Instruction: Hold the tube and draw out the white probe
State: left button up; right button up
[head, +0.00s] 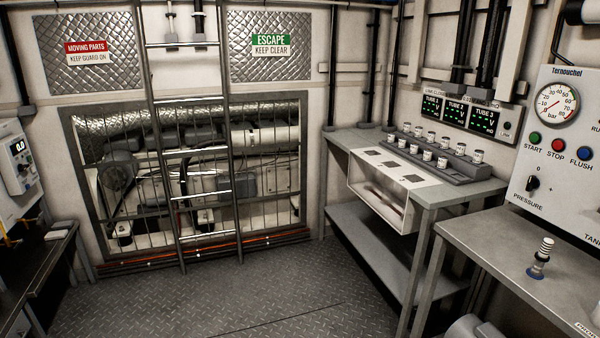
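A small upright fitting stands on the grey bench at the lower right. It has a white ribbed upper part (546,246) and a bluish lower part (538,267); I cannot tell for sure whether these are the probe and the tube. A dark rack (452,165) with several white-capped vials sits on the middle table, under screens (456,112) labelled TUBE 1, TUBE 2 and TUBE 3. Neither of my grippers is in view.
A white box (376,190) with dark square openings is set into the middle table. A control panel (565,150) with a gauge and buttons stands behind the right bench (480,245). A ladder (166,170) stands before the barred machine opening. The floor (230,295) is mostly clear.

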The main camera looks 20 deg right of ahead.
aim_at(546, 246)
jog(key=z, duration=1.1)
jog(key=i, duration=1.2)
jog(key=z, duration=1.1)
